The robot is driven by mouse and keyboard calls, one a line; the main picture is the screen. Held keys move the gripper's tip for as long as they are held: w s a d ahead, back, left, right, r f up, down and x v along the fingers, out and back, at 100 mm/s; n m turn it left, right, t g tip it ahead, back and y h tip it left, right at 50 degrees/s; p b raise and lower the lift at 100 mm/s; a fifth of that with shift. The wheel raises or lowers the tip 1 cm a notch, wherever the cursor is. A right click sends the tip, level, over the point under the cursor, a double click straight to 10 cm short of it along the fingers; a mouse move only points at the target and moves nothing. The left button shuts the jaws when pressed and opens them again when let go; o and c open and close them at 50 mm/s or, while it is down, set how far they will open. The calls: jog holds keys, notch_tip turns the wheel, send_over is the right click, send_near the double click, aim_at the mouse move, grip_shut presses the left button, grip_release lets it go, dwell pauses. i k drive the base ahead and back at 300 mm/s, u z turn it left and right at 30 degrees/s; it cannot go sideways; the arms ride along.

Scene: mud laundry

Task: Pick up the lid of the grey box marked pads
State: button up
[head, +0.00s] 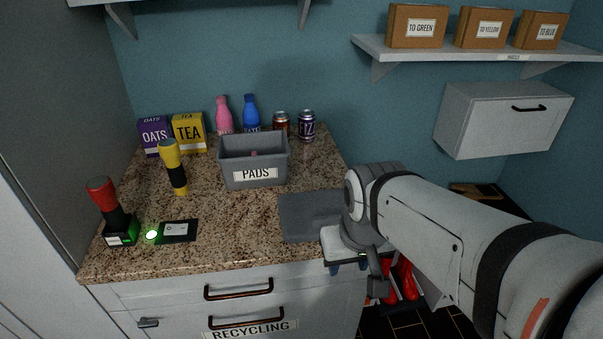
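A flat, dark grey rectangular piece (303,217) lies on the counter to the right of and in front of the box. It looks like the lid, but I cannot be sure. My gripper (350,265) is at the counter's front right edge, at the right end of this flat piece. My arm hides part of the piece's right side. The fingers are small and partly hidden, so I cannot tell their opening or any contact.
OATS (154,136) and TEA (189,133) boxes, bottles (251,112) and cans (307,124) line the back. A shelf (470,50) and cabinet (505,118) hang right.

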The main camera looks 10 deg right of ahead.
aim_at(303, 216)
jog(key=z, duration=1.15)
jog(key=k, duration=0.9)
jog(key=u, duration=1)
jog(key=i, duration=1)
jog(key=u, duration=0.05)
